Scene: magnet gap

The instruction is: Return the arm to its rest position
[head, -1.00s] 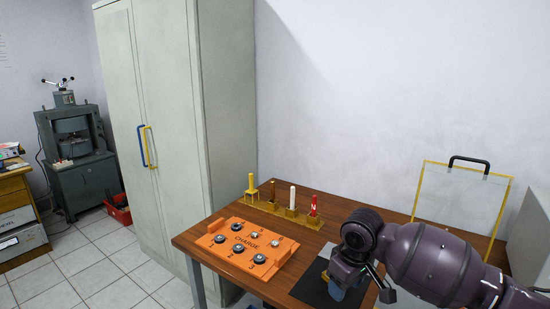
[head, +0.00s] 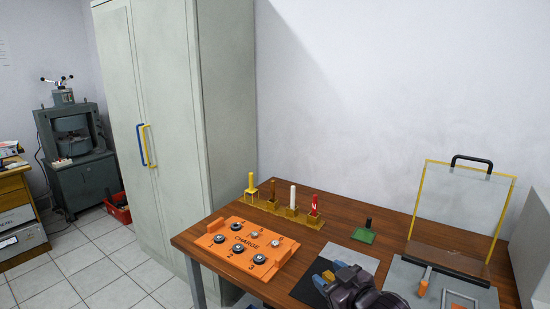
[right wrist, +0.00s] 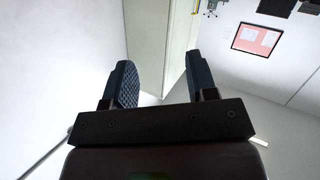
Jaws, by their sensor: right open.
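In the head view most of my right arm is out of the picture. My left gripper is not in view.
The wooden table (head: 385,232) carries an orange charge board (head: 240,248), a yellow rack (head: 290,213) with coloured pegs, a green block (head: 363,236) with a black knob, and a yellow-framed clear panel (head: 455,210). A tall cabinet (head: 180,120) stands left.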

